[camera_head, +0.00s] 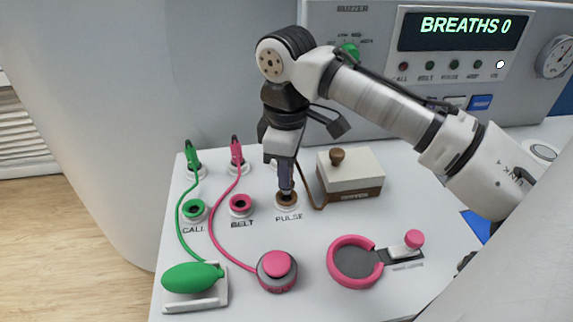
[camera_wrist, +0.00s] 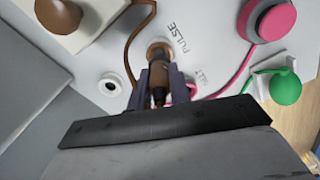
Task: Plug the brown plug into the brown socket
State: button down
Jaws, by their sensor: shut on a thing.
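My gripper (camera_head: 285,187) points down over the panel, shut on the brown plug. In the wrist view the brown plug (camera_wrist: 158,78) sits between the two fingers of my gripper (camera_wrist: 160,82). The brown socket (camera_head: 287,199), marked PULSE, lies directly under the fingertips; its pale rim (camera_wrist: 158,46) shows just past the plug in the wrist view. The plug's tip is at the socket, but I cannot tell how deep it sits. In the head view the fingers mostly hide the plug. Its brown cable (camera_head: 314,199) runs to the white and brown box (camera_head: 350,180).
The green socket (camera_head: 194,210) and pink socket (camera_head: 240,205) are empty. Green (camera_head: 193,158) and pink (camera_head: 236,152) plugs stand in rear holders. A green bulb (camera_head: 193,277), pink button (camera_head: 277,268) and pink ring (camera_head: 352,261) lie in front. The console reads "BREATHS 0" (camera_head: 465,27).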

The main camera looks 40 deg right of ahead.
jog(key=shift+f+b, duration=0.45)
jog(key=shift+f, duration=1)
dwell(0.4)
jog(key=c, duration=1.2)
grip_release()
jog(key=shift+r, duration=0.1)
notch_tip(320, 180, up, 14)
jog(key=shift+f+p, duration=0.15)
jog(key=shift+p, duration=0.45)
